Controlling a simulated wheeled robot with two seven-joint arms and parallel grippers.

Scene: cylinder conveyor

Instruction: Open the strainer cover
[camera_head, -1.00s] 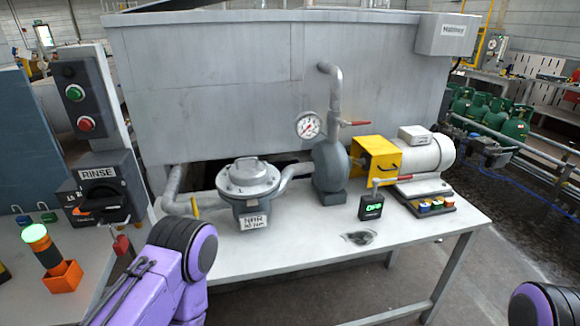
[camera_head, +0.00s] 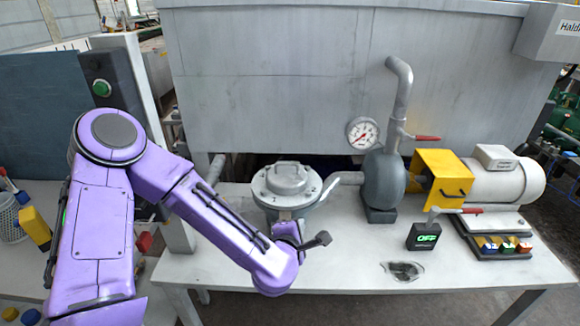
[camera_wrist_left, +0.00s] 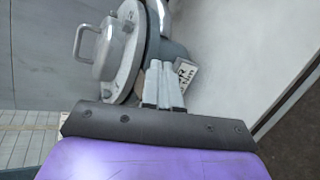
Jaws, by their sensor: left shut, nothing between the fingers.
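The strainer (camera_head: 288,202) is a grey round housing on the white table, with a bolted lid, the strainer cover (camera_head: 284,186), sitting closed on top. A bar handle (camera_head: 286,171) stands up from the cover. In the left wrist view the cover (camera_wrist_left: 127,50) and its handle (camera_wrist_left: 86,42) lie beyond the fingers at upper left. My left gripper (camera_head: 318,240) is in front of the strainer, below the cover's level. In the left wrist view its pale fingers (camera_wrist_left: 163,82) are together and empty, apart from the handle. My right gripper is out of view.
A pump (camera_head: 384,185) with a pressure gauge (camera_head: 362,133) stands right of the strainer. A black OFF display (camera_head: 423,237), a yellow guard (camera_head: 440,178) and a motor (camera_head: 508,182) are further right. A large grey tank (camera_head: 270,80) stands behind. The table's front right is mostly clear.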

